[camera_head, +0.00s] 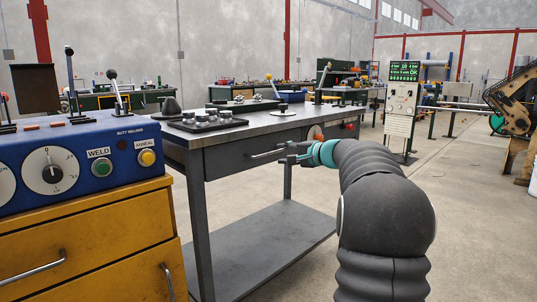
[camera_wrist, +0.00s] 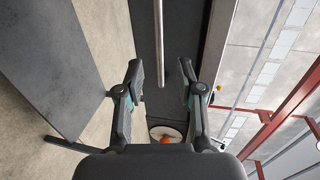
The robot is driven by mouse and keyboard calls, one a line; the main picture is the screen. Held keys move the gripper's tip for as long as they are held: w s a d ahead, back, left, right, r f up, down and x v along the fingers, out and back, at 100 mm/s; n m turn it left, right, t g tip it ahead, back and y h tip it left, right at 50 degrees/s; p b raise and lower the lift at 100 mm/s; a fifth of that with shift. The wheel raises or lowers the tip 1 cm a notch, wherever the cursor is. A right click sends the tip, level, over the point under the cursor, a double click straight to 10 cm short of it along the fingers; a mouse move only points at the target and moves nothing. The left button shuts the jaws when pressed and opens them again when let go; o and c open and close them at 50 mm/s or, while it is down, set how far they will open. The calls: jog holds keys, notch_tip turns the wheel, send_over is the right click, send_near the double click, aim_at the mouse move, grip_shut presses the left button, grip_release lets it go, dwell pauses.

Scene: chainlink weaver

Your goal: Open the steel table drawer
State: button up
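The steel table (camera_head: 285,122) stands in the middle of the head view, with a grey drawer (camera_head: 228,160) under its top. The drawer looks shut. Its bar handle (camera_head: 266,154) is on the drawer front. My gripper (camera_head: 287,152) is at the handle's right end. In the wrist view my gripper (camera_wrist: 160,76) has its fingers apart. The metal bar of the handle (camera_wrist: 159,40) runs down the picture and ends in line with the gap between the fingertips. I cannot tell whether a finger touches it.
A round white plate with an orange knob (camera_head: 315,132) is on the table front, right of the drawer. A tray of metal parts (camera_head: 206,122) sits on the tabletop. A blue control panel on a yellow cabinet (camera_head: 95,215) stands at left. A lower shelf (camera_head: 265,245) is bare.

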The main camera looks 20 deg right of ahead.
aim_at(270, 153)
jog(key=x, duration=0.7)
jog(key=shift+w+p, duration=0.25)
jog(key=shift+p, duration=0.05)
grip_shut()
